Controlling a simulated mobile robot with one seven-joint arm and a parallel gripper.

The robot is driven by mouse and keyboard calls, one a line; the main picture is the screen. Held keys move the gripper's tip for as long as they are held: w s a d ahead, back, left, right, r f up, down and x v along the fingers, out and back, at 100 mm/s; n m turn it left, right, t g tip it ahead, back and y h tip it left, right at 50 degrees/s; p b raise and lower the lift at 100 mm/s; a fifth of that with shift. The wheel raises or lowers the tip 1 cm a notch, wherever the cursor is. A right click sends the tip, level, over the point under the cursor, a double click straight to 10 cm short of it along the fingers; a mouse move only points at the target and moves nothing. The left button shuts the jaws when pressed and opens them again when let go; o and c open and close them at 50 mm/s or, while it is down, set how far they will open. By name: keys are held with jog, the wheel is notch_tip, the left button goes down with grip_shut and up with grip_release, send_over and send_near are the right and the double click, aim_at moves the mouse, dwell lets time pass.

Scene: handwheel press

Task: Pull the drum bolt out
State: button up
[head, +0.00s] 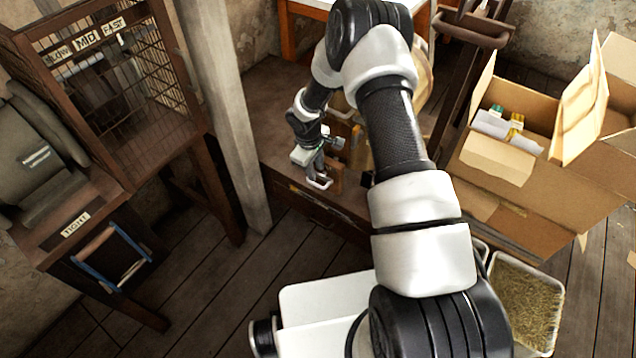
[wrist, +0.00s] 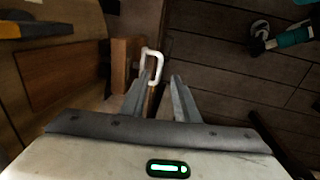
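A white loop handle (wrist: 152,66), which looks like the pull of the drum bolt, stands beside a brown wooden block (wrist: 127,62) in the wrist view. It also shows in the head view (head: 320,183), just below my gripper (head: 313,166). In the wrist view my gripper (wrist: 160,77) has its two fingers apart, with nothing clamped between them. The left fingertip overlaps the lower end of the loop; I cannot tell whether they touch. The bolt's shaft is not clearly visible. A tan rounded part (head: 423,75), possibly the drum, is mostly hidden behind my arm.
A wooden bench (head: 275,95) carries the mechanism. A pale post (head: 226,110) stands left of it, beside a caged cabinet (head: 110,85). An open cardboard box (head: 540,185) stands at the right. A straw-filled tray (head: 527,305) is at lower right.

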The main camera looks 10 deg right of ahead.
aim_at(318, 186)
jog(key=f, duration=0.5)
jog(key=w+d+f+b, duration=0.1)
jog(key=f, duration=0.2)
jog(key=shift+f, duration=0.1)
grip_shut()
